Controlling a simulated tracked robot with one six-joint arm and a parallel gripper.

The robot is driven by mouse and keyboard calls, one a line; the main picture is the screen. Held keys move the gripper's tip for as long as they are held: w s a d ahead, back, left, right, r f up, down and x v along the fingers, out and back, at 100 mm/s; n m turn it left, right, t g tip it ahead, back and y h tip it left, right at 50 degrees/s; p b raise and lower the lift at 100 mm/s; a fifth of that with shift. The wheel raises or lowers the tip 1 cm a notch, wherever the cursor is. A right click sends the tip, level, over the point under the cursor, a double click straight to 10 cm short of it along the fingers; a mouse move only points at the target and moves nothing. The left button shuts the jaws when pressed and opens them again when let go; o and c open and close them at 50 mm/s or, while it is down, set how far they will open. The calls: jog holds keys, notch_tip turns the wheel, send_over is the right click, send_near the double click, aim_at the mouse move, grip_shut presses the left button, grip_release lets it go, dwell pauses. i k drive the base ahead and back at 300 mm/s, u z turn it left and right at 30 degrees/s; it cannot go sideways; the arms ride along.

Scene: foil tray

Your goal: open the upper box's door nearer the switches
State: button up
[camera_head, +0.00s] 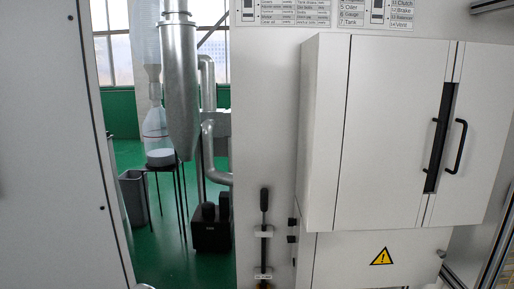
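The upper box (317,120) is a light grey wall cabinet at the right, with two doors side by side. Its left door (392,130) is wide and plain, and its right door (485,140) runs toward the picture's edge. Both look shut. A dark upright strip (440,140) lies where they meet. A black bar handle (460,146) stands on the right door, and another thin black handle (433,146) shows at the strip's left. Small black switch-like knobs (292,222) sit left of the box's lower corner. My gripper is not in view.
A lower box (345,262) with a yellow warning triangle (381,257) sits below. A black upright lever (264,225) is left of it. Label panels (295,13) are above. A grey panel (50,150) fills the left. Behind the gap are a stool, bin (134,198) and ducting (180,85).

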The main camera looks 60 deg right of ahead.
aim_at(395, 85)
jog(key=z, duration=2.9)
jog(key=k, duration=0.5)
jog(key=z, duration=0.1)
jog(key=i, duration=0.4)
